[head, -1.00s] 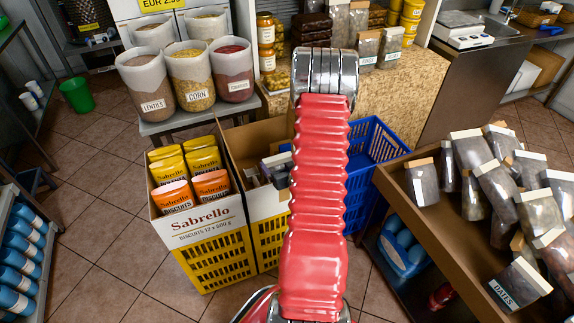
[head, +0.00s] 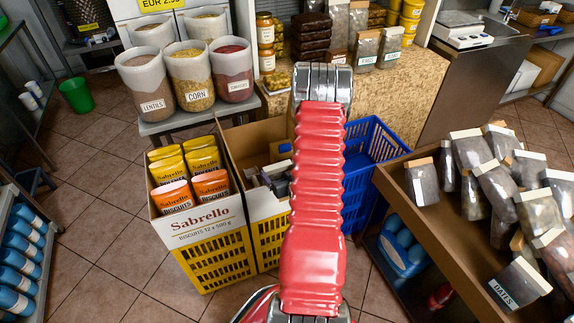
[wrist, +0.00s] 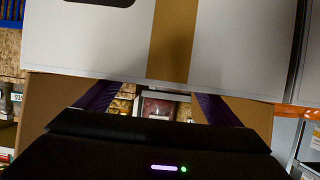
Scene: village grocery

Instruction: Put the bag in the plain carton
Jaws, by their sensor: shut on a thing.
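The plain carton (head: 258,138) stands open between the Sabrello carton and the blue basket in the head view, with brown inner walls. My red arm hides its right part. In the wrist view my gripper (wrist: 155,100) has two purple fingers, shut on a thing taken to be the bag. A pale panel with a tan stripe covers the fingertips; I cannot tell whether it is the bag. The bag is not clearly visible in the head view.
The Sabrello carton (head: 207,222) with yellow and orange packs adjoins on the left. The blue basket (head: 372,150) is on the right. A brown tray (head: 432,222) of bags is further right. Grain sacks (head: 190,78) stand behind. Tiled floor is free at left.

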